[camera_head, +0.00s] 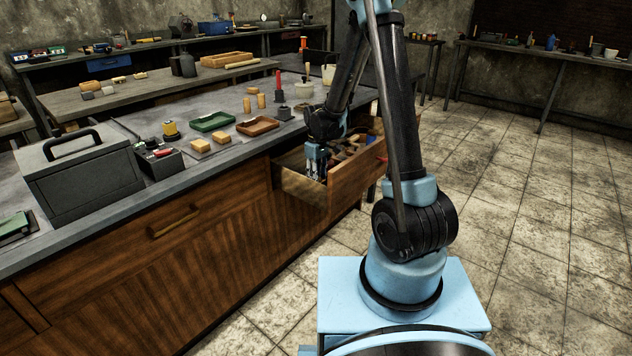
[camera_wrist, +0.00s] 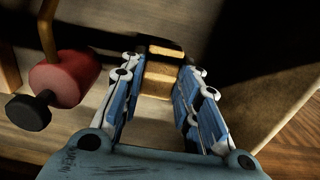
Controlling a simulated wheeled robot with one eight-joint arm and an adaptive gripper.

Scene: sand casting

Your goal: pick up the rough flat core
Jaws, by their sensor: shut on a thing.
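The rough flat core (camera_wrist: 160,68), a small tan block with a darker band across it, shows between my fingertips in the wrist view. My gripper (camera_wrist: 158,78) is shut on it, with one blue and white finger on each side. In the head view my gripper (camera_head: 316,168) points down into the open drawer (camera_head: 309,190) near its left front corner. The core is hidden there by the drawer wall and the fingers. I cannot tell whether the core touches the drawer floor.
A red, round-ended tool with a black knob (camera_wrist: 65,80) lies left of my fingers. A drawer wall (camera_wrist: 265,95) stands close on the right. Several mixed items fill the drawer's far part. Green (camera_head: 212,122) and brown (camera_head: 257,126) trays sit on the counter above.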

